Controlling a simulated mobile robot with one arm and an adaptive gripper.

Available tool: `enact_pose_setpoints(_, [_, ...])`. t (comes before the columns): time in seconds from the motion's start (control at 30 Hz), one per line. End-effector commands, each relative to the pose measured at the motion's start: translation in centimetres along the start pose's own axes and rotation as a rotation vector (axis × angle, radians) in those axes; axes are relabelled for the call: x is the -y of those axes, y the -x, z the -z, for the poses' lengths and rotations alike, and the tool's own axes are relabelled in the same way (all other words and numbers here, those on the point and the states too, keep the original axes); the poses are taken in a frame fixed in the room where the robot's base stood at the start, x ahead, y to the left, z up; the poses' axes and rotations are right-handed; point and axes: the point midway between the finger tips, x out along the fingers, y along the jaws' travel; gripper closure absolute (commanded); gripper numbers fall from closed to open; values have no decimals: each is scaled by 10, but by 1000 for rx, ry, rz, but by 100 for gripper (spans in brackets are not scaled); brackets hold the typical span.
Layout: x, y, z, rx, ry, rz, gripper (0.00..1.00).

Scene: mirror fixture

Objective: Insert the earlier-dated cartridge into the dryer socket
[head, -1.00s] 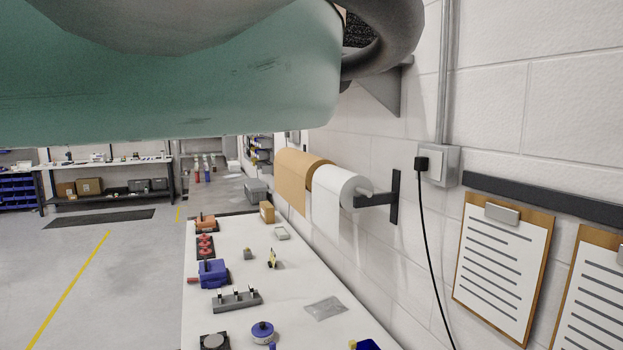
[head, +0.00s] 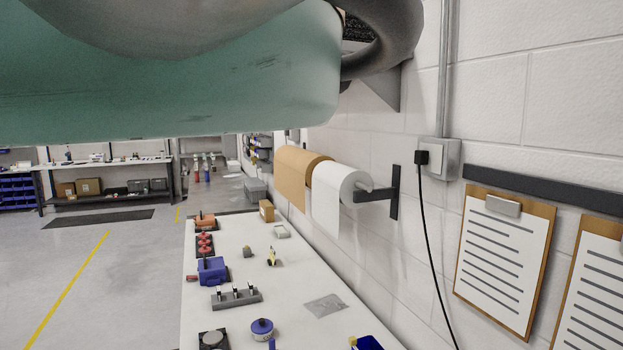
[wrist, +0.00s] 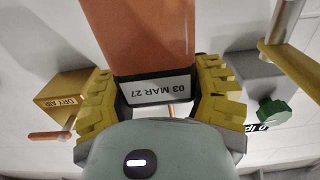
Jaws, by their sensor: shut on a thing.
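In the wrist view my gripper (wrist: 158,82), with ridged yellow fingers, is shut on an orange cartridge (wrist: 137,38). One finger is on each side of its dark end, which bears a white label (wrist: 157,89) reading "03 MAR 27", upside down in this view. The cartridge's far end runs out of the top of the picture. To the left is a yellow-brown box (wrist: 72,96) marked "DRY AIR". I cannot make out a dryer socket or a second cartridge for sure. My gripper is not in the head view.
In the wrist view a grey block (wrist: 258,74) with a green knob (wrist: 275,111) lies right, under a yellow bar (wrist: 288,58). The head view shows a white bench (head: 290,265) with a blue vise-like device (head: 212,270), a grey rack (head: 236,297) and a round blue container (head: 262,329).

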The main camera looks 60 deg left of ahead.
Motion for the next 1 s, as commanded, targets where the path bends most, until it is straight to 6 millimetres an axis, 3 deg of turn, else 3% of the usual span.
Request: enact_pose_setpoints(1.0, [0,0,-25,-2,1,-2,88])
